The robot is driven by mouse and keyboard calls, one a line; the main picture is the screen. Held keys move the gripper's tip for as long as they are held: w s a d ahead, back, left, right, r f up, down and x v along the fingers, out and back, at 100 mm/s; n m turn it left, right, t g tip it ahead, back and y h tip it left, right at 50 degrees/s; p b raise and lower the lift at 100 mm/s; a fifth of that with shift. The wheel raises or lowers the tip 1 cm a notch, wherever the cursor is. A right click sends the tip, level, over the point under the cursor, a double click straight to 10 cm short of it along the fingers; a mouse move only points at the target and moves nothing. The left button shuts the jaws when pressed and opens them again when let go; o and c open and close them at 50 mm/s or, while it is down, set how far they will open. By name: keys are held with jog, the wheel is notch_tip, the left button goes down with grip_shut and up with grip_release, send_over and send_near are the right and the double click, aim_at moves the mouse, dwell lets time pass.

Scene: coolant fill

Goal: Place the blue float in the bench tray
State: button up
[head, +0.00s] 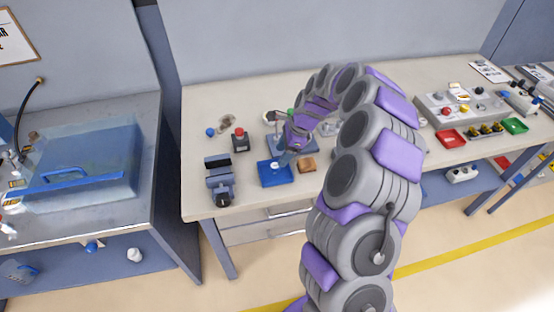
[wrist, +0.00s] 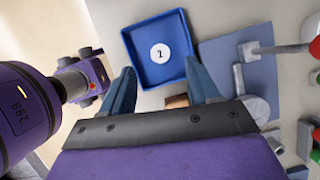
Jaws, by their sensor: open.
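The bench tray (head: 264,182) is a square blue tray near the front of the middle bench. In the wrist view the tray (wrist: 133,64) holds only a white round marking with a dark symbol on its floor. My gripper (head: 285,158) is over the tray's back right side. In the wrist view its two blue fingers (wrist: 162,86) are apart with nothing held between them. A small blue ball (head: 210,131), possibly the blue float, rests on the bench at the back left. No float shows in the wrist view.
A dark vise (head: 219,180) stands left of the tray. A red-topped box (head: 239,140) stands behind it. A brown block (head: 307,164) lies right of the tray. My arm hides part of the bench. A blue piece (head: 91,246) lies on the left lower shelf.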

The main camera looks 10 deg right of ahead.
jog(key=s+a+r+n+g+h, duration=0.1)
jog(key=s+a+r+n, duration=0.3)
jog(key=s+r+n, duration=0.35)
jog(key=s+a+r+n, duration=0.3)
jog(key=s+r+n, duration=0.1)
jog(key=s+r, duration=0.5)
jog(key=s+d+n+h, duration=0.1)
jog(key=s+n, duration=0.3)
jog(key=s, duration=0.8)
jog(key=s+d+f+n+g+h, duration=0.1)
jog(key=s+d+n+h, duration=0.1)
jog(key=s, duration=1.1)
jog(key=shift+s+d+n+g+h+p, duration=0.15)
jog(key=shift+d+n+g+h+p, duration=0.15)
jog(key=shift+d+n, duration=0.6)
jog(key=shift+a+n, duration=0.25)
jog(key=shift+a, duration=0.05)
